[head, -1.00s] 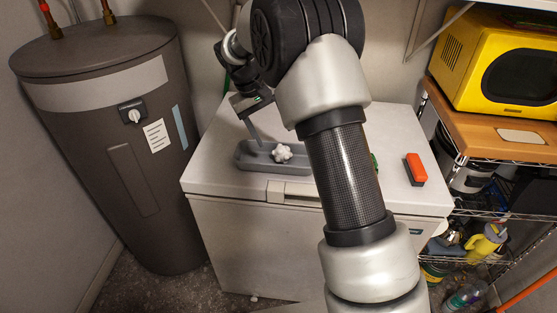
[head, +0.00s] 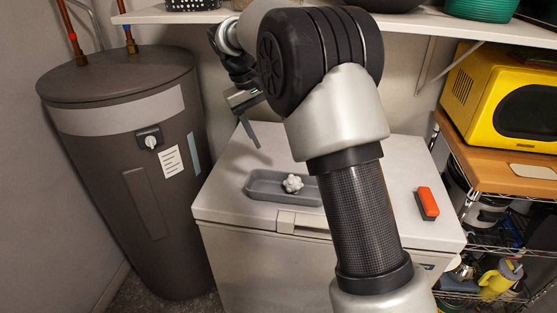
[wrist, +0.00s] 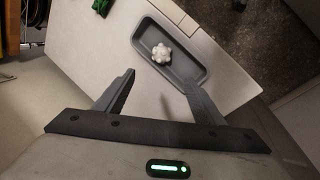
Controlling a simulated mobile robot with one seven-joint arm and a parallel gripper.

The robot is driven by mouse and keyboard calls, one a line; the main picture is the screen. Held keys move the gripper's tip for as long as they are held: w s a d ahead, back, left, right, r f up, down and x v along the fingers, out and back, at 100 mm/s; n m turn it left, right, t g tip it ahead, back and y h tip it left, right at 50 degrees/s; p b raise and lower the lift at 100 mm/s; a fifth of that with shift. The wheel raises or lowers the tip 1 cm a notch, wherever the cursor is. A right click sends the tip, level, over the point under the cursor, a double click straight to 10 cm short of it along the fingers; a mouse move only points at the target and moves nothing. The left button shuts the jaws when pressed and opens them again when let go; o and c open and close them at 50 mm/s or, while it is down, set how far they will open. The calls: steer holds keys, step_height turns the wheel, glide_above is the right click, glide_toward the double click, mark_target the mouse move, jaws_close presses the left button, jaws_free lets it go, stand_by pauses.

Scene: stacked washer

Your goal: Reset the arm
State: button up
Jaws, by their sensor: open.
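My gripper (wrist: 159,88) is open and empty in the wrist view, its two dark fingers spread apart. In the head view it shows above the back left of the white chest (head: 225,195), with a finger pointing down; my arm hides part of it. Beyond the fingers, a grey tray (wrist: 190,70) lies on the chest with a white knobbly object (wrist: 161,53) in it. In the head view the tray (head: 262,187) and the white object (head: 292,183) sit below and to the right of the gripper, apart from it.
A dark tank (head: 130,190) stands left of the chest. An orange-red block (head: 427,203) lies on the chest's right side. A shelf (head: 420,20) runs above. A yellow microwave (head: 500,100) stands on a rack at right. A green object (wrist: 101,6) shows in the wrist view.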

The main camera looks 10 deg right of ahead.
steer(key=s+d+r+m+t+y+p, duration=0.1)
steer(key=s+d+r+p, duration=0.2)
steer(key=s+r, duration=0.45)
steer(key=s+d+r+t+y+p, duration=0.1)
steer(key=s+d+r+p, duration=0.1)
steer(key=s+r, duration=0.6)
steer(key=s+d+f+m+t+y+p, duration=0.1)
steer(key=s+p, duration=0.3)
steer(key=s, duration=1.3)
steer(key=shift+s+d+t+y, duration=0.25)
steer(key=shift+s+t+y, duration=0.15)
steer(key=shift+t, duration=0.5)
steer(key=shift+f, duration=0.1)
